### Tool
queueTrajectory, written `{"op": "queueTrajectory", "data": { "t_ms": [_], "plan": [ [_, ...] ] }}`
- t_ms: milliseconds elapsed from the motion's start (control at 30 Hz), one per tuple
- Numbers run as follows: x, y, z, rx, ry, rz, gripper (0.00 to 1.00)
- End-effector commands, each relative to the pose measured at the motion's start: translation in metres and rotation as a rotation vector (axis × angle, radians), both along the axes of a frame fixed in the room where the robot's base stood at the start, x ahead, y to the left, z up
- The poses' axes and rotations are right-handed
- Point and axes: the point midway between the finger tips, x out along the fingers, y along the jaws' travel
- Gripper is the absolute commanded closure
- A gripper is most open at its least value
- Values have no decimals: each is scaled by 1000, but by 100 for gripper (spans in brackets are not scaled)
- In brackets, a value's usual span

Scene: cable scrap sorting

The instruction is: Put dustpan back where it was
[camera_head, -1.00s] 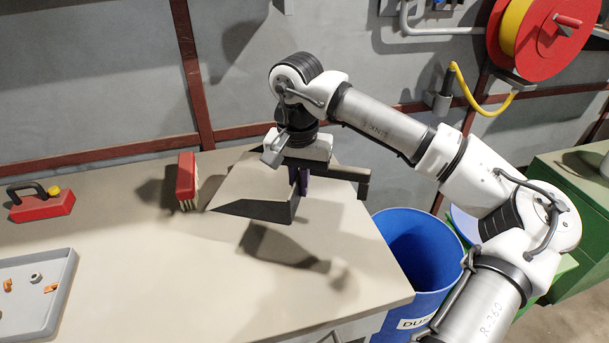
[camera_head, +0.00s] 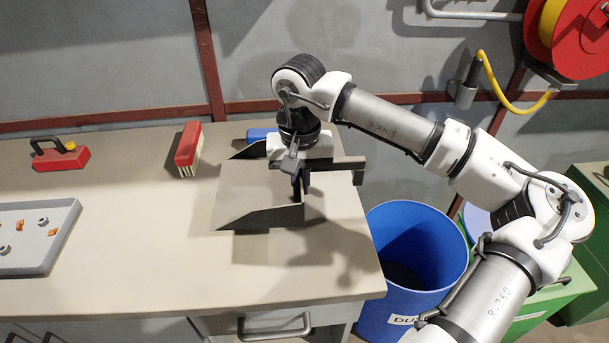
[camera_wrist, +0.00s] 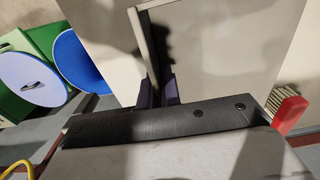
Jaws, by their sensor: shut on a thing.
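The dustpan (camera_head: 258,196) is a grey-beige open pan with raised side walls, low over the right part of the workbench (camera_head: 150,240). I cannot tell whether it touches the bench. My gripper (camera_head: 301,186) is shut on the pan's right side wall, and the pan's flat floor extends to the left. In the wrist view the dark fingers (camera_wrist: 160,92) pinch the wall of the dustpan (camera_wrist: 225,50). A blue piece (camera_head: 262,134) shows behind the pan; the rest of it is hidden, and I cannot tell whether it belongs to the pan.
A red brush (camera_head: 187,146) stands left of the pan. Further left are a red tool (camera_head: 60,156) with a black handle and a grey tray (camera_head: 68,222) with small parts. A blue bin (camera_head: 430,235) stands beyond the bench's right edge. The bench front is clear.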

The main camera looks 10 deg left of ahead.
Motion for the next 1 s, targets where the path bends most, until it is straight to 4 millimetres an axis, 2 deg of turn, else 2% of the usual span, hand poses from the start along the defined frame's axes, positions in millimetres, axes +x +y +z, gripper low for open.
{"op": "queueTrajectory", "data": {
  "t_ms": [367,800,1000],
  "plan": [
    [-2,2,-9,2,0,25,100],
    [-2,2,-54,1,0,24,100],
    [-2,2,-69,2,0,23,100]
  ]
}}
